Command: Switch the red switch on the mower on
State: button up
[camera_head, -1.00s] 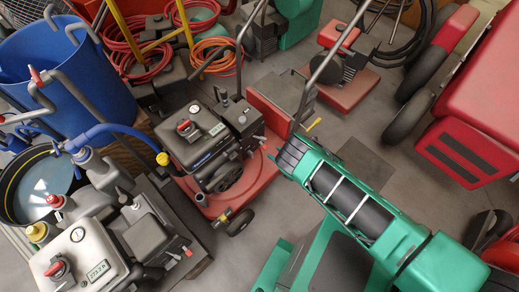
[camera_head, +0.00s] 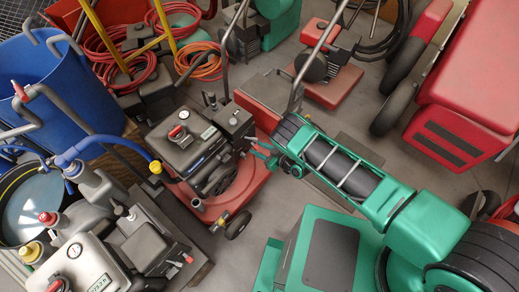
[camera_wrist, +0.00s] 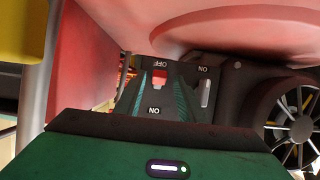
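The mower has a red deck (camera_head: 245,182) and a black engine (camera_head: 187,143), and stands left of centre in the head view. In the wrist view a small red switch (camera_wrist: 159,77) sits on a dark panel, between an OFF label and an ON label, both upside down. Its red part shows nearer OFF; its exact setting is hard to tell. My teal gripper (camera_head: 265,153) is beside the engine's right side, over the deck. In the wrist view its fingers (camera_wrist: 159,90) appear apart, one either side of the switch, with nothing between them. Contact cannot be told.
A grey lever (camera_wrist: 206,92) with its own ON label is right of the red switch. A red upright plate (camera_head: 262,110) stands close behind my gripper. A grey-topped machine (camera_head: 90,262) and a blue tub (camera_head: 50,85) are left. A red machine (camera_head: 470,80) is right.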

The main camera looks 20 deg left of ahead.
grip_shut()
jog(key=shift+r, duration=0.1)
jog(key=shift+r+h, duration=0.1)
jog(key=shift+h, duration=0.2)
jog(key=shift+a+r+g+h, duration=0.1)
jog(key=shift+r+g+h, duration=0.3)
jog(key=shift+h, duration=0.35)
jog(key=shift+a+r+g+h, duration=0.1)
jog(key=shift+r+g+h, duration=0.25)
jog(key=shift+h, duration=0.4)
jog(key=shift+s+r+g+h, duration=0.1)
jog(key=shift+r+g+h, duration=0.15)
jog(key=shift+h, duration=0.65)
